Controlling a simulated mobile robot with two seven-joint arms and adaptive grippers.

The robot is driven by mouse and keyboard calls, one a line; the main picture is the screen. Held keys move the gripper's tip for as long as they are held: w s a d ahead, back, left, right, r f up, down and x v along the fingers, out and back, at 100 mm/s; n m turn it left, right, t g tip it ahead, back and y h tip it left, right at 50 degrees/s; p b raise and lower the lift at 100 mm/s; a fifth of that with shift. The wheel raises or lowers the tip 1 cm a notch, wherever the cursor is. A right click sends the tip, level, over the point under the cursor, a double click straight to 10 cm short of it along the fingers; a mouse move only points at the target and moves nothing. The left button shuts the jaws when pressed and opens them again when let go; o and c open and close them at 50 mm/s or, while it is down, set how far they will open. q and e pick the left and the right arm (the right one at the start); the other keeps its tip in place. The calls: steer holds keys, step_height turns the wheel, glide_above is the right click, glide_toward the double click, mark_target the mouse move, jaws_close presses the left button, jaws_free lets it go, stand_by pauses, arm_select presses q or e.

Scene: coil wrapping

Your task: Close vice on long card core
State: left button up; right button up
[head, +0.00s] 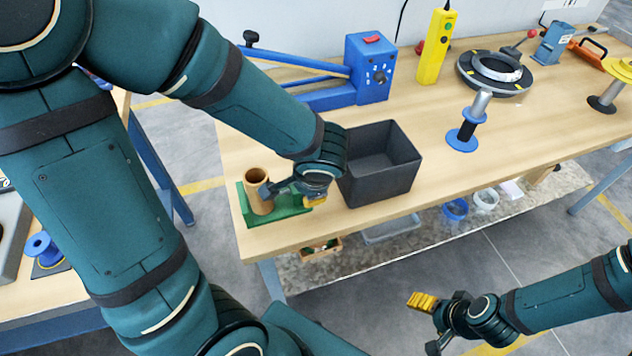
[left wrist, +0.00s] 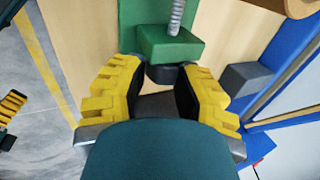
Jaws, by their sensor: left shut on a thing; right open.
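The green vice (head: 290,218) sits at the front left corner of the bench, and its green block and grey screw (left wrist: 176,18) show in the left wrist view. The tan card core (head: 257,192) stands upright at the vice's left end; only an edge of a tan round thing, likely the core (left wrist: 290,6), shows in the left wrist view. My left gripper (head: 314,199) is at the vice's right end, its yellow fingers (left wrist: 160,90) shut on the dark vice knob (left wrist: 160,74) beside the green block. My right gripper (head: 431,322) is open and empty, off the bench front.
A dark grey open bin (head: 380,190) stands right beside my left gripper. Behind are a blue lever machine (head: 370,72) and a yellow control box (head: 433,48). A blue-based spindle (head: 463,138) stands to the right. The bench front right of the bin is clear.

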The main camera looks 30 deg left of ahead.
arm_select(q)
steer(key=shift+s+f, duration=0.2)
steer(key=g+h+p, duration=0.1)
steer(key=p, duration=0.2)
steer(key=r+g+h+p, duration=0.1)
steer(key=p, duration=0.3)
steer(key=shift+w+a, duration=0.15)
steer(key=shift+c, duration=0.4)
steer(key=shift+w+f+p, duration=0.1)
steer(key=shift+f+p, duration=0.1)
steer(key=shift+p, duration=0.25)
steer(key=shift+c, duration=0.2)
steer(key=shift+f, duration=0.15)
arm_select(e)
step_height(320, 180, up, 8)
steer(key=shift+f, duration=0.2)
steer(key=shift+w, duration=0.1)
